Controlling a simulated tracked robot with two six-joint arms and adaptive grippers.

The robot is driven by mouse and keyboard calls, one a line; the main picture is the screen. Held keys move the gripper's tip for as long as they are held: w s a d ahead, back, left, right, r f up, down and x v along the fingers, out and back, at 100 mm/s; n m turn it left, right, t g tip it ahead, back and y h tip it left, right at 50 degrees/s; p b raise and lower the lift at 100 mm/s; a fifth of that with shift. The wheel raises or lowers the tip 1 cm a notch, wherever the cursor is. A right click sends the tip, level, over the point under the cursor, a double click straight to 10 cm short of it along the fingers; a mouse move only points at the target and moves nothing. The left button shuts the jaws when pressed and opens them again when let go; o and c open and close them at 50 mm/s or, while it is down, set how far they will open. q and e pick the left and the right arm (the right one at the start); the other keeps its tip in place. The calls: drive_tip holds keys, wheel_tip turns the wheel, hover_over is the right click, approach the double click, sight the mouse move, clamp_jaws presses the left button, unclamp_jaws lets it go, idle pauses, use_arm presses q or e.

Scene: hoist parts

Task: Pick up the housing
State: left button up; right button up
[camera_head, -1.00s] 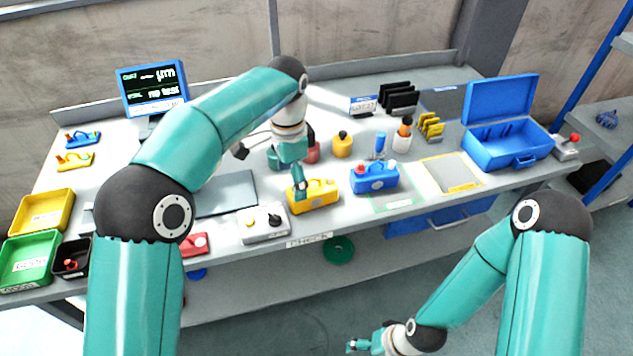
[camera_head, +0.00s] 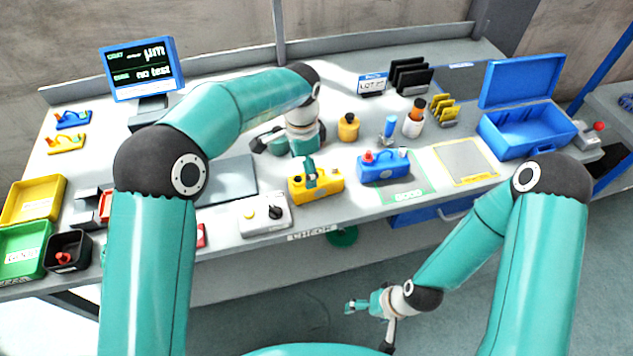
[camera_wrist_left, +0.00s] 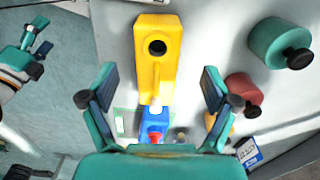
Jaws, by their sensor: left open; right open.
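A yellow housing (camera_head: 322,187), a block with a round hole in its end, sits on the bench near the front edge. My left gripper (camera_head: 309,172) is over it, in front of part of it in the head view. In the left wrist view the yellow housing (camera_wrist_left: 155,75) lies centred between the spread fingers of my open left gripper (camera_wrist_left: 155,88), with gaps on both sides. A similar blue housing (camera_head: 385,168) with a red knob stands to its right; it also shows in the left wrist view (camera_wrist_left: 154,122). My right gripper (camera_head: 356,306) is low in front of the bench, open and empty.
An open blue case (camera_head: 520,135), a yellow-framed pad (camera_head: 466,162) and bottles (camera_head: 413,119) are to the right. Green (camera_head: 22,248) and yellow bins (camera_head: 34,200) are at far left.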

use_arm(q)
wheel_tip(320, 180, down, 2)
drive_tip(key=shift+f, duration=0.1)
wheel_tip(320, 180, down, 4)
drive_tip(key=shift+s+p, duration=0.15)
drive_tip(key=shift+p, duration=0.5)
drive_tip(key=shift+f, duration=0.55)
drive_tip(key=shift+d, duration=0.1)
clamp_jaws()
drive_tip(key=shift+r, duration=0.2)
drive_tip(key=shift+r, duration=0.55)
wheel_tip(320, 180, up, 19)
drive_tip(key=shift+f, duration=0.15)
drive_tip(key=shift+f, duration=0.1)
